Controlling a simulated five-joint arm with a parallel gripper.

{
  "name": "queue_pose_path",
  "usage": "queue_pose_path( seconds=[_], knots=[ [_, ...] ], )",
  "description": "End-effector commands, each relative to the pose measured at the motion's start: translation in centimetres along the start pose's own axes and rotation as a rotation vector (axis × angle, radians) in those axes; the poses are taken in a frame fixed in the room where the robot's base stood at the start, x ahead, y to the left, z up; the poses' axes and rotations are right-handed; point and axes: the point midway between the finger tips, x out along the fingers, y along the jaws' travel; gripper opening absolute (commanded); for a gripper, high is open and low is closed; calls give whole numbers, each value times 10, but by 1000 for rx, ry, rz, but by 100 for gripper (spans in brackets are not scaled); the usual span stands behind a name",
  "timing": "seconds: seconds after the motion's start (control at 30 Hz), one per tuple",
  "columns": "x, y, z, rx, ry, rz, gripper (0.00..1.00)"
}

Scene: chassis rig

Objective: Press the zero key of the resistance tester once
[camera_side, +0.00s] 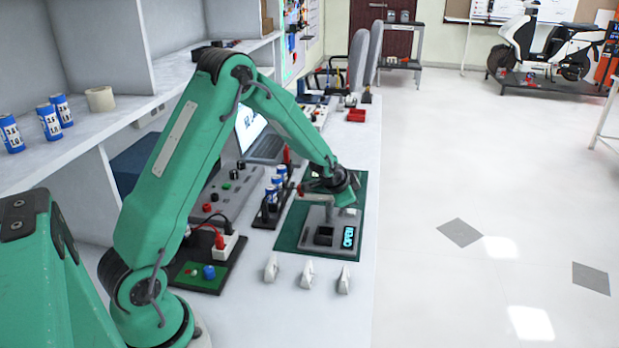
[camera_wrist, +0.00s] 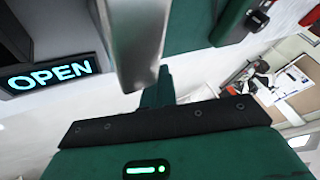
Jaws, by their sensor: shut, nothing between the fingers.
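The resistance tester (camera_side: 318,243) is a grey box on a green mat on the bench. It has a dark square recess and a lit display (camera_side: 348,237) that reads OPEN. The display also shows at the left of the wrist view (camera_wrist: 50,75). My gripper (camera_side: 332,203) points down over the far part of the tester, shut and empty. In the wrist view its metal finger (camera_wrist: 136,45) hangs beside the display. I cannot make out the zero key clearly, nor whether the fingertips touch the tester.
Several small white clips (camera_side: 307,273) stand in front of the mat. To the left are a rack of blue cells (camera_side: 271,196), a board with a red plug (camera_side: 205,272) and a grey control panel (camera_side: 228,190). A laptop (camera_side: 262,146) stands behind. Bare bench lies at the front.

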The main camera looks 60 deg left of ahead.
Motion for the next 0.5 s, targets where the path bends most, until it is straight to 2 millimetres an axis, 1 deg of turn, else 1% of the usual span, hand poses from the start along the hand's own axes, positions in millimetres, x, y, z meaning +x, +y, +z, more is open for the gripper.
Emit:
queue_pose_path(
  seconds=[0.27,0.5],
  knots=[
    [0,0,0,0,0,0,0],
    [4,1,4,0,-2,0,0]
  ],
)
